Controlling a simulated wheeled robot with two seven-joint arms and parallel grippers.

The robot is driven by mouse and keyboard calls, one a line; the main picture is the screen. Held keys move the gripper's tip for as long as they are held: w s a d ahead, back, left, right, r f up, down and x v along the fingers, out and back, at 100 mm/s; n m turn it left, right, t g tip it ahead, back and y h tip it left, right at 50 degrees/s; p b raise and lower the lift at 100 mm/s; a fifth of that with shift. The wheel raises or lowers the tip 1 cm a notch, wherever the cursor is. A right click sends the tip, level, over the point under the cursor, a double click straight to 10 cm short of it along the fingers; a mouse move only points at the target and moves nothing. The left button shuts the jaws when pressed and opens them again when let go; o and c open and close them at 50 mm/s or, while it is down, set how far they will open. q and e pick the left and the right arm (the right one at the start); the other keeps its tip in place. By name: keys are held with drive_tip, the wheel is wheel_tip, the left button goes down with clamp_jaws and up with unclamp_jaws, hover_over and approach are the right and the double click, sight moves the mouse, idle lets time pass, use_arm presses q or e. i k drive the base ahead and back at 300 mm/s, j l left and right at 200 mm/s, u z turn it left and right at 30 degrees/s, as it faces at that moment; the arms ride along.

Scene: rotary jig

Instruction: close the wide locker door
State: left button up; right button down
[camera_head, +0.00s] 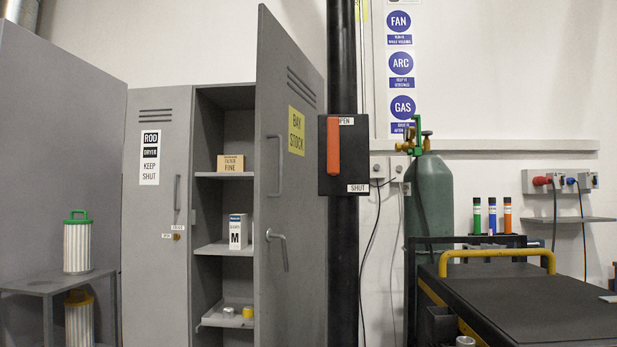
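The grey locker has a wide door (300,190) that stands open, swung out toward me on the right of the open bay. It bears a yellow "BAY STOCK" sign (296,131), a vertical pull handle (275,166) and a lever handle (278,247). The open bay shows shelves (212,249) with a small brown box (231,163), a white box marked "M" (238,232) and a tray with small cans at the bottom. The narrow door (158,240) on the left, labelled "ROD DRYER KEEP SHUT", looks closed. Neither of my grippers is in view.
A black post (343,260) with an orange lever (333,147) on a black box stands just right of the door. A green gas cylinder (430,197) and a dark bench (535,303) with a yellow rail are further right. A grey side table (50,285) holds a filter canister at left.

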sight(289, 307)
drive_tip(key=i+j+z, duration=0.15)
drive_tip(key=j+z, duration=0.15)
drive_tip(key=z, duration=0.15)
drive_tip(key=i+j+z, duration=0.15)
drive_tip(key=j+z, duration=0.15)
drive_tip(key=z, duration=0.15)
drive_tip(key=j+z, duration=0.45)
drive_tip(key=i+l, duration=0.05)
drive_tip(key=l, duration=0.05)
